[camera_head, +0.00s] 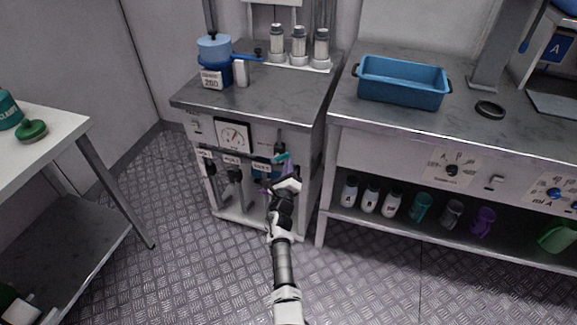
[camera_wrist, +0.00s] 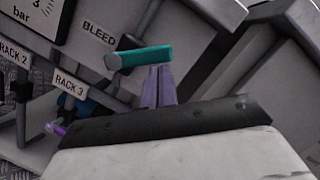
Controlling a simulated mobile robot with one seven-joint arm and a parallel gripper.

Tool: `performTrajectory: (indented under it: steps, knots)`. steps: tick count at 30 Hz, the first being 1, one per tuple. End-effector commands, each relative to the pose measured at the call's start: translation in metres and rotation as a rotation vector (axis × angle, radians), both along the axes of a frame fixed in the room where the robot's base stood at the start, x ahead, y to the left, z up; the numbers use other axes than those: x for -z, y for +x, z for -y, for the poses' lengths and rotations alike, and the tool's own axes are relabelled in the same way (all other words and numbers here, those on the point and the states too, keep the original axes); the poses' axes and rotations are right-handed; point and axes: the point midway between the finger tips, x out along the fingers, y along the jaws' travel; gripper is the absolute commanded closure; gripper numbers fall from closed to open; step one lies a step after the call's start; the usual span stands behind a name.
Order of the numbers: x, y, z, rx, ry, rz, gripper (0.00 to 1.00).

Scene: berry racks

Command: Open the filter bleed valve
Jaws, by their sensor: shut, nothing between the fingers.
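The bleed valve's teal lever (camera_wrist: 140,57) lies nearly level, just below the BLEED label (camera_wrist: 99,33) in the wrist view. It also shows small on the cabinet front in the head view (camera_head: 281,157). My gripper (camera_wrist: 158,84) has its lavender fingers together with nothing between them. The fingertips appear right at the lower side of the lever, near its right half; whether they touch it I cannot tell. In the head view my gripper (camera_head: 284,172) is in front of the cabinet's right side and hides part of it.
The gauge (camera_head: 233,136) is left of the lever. RACK 2 (camera_wrist: 12,55) and RACK 3 (camera_wrist: 69,84) labels and dark valves (camera_head: 234,175) sit lower on the cabinet. A bench with a blue tray (camera_head: 402,81) stands right; the floor in front is clear.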

Motion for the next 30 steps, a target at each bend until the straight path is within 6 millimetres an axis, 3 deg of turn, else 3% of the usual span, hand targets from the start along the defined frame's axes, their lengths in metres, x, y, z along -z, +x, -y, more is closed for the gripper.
performTrajectory:
  steps: [1,9,30]
  knots:
    - [-0.01,0.0,-0.001,-0.002,-0.043,-0.015,1.0]
    - [-0.022,0.002,-0.008,-0.003,-0.285,-0.093,1.0]
    - [-0.038,0.008,-0.026,-0.002,-0.284,-0.092,1.0]
